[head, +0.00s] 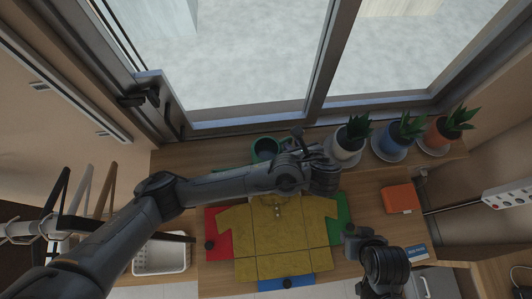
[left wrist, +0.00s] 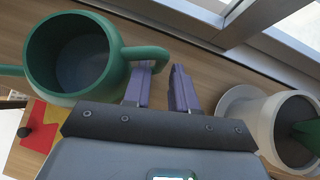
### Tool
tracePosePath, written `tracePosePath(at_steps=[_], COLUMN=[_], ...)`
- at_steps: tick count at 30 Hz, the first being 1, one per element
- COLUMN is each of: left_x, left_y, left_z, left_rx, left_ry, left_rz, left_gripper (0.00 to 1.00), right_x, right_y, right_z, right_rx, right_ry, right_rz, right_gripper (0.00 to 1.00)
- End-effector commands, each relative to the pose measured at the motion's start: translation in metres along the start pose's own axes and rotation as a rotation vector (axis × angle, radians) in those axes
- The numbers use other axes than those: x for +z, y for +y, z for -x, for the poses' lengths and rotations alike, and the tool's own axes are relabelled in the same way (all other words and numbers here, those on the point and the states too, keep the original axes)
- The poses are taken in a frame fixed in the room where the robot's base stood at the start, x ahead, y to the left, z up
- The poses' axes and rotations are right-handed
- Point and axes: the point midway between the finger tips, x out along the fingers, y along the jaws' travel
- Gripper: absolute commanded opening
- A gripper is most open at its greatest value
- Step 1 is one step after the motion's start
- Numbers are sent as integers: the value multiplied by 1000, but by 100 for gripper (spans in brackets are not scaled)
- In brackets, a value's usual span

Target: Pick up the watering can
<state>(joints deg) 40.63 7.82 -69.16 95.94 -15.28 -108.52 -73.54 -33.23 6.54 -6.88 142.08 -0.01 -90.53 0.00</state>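The green watering can (head: 265,148) stands on the wooden sill below the window, partly hidden by my left arm. In the left wrist view the can (left wrist: 72,55) shows its open top, with its looped handle (left wrist: 148,52) pointing at my gripper. My left gripper (head: 300,140) is just right of the can. In its wrist view the two purple fingers (left wrist: 162,75) are apart, with the handle's outer end at the gap between them. Whether they touch it I cannot tell. My right gripper (head: 351,231) is low at right, away from the can; its fingers are unclear.
A white pot (head: 345,148), a blue pot (head: 391,140) and an orange pot (head: 436,136) with plants stand on the sill. The white pot (left wrist: 275,125) is close right of my left gripper. A yellow shirt (head: 283,235) lies on a coloured board. A white basket (head: 160,260) is at left.

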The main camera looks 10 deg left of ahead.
Motion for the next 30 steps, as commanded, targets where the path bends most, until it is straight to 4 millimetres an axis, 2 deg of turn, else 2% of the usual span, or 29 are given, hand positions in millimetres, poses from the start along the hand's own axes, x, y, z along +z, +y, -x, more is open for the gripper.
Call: tracePosePath(at_steps=[6,14,19,20,30], left_x=[0,0,0,0,0], left_y=[0,0,0,0,0], left_z=[-20,-21,-21,-21,-20], left_rx=[1,0,0,0,-1], left_ry=[0,0,1,1,0], left_rz=[-1,0,0,0,0], left_gripper=[26,26,2,0,0], right_x=[0,0,0,0,0], right_y=[0,2,2,2,1], right_z=[0,0,0,0,0], right_rx=[1,7,8,8,5], right_ry=[1,0,-1,0,0], right_rz=[2,9,10,10,6], right_gripper=[43,43,43,43,43])
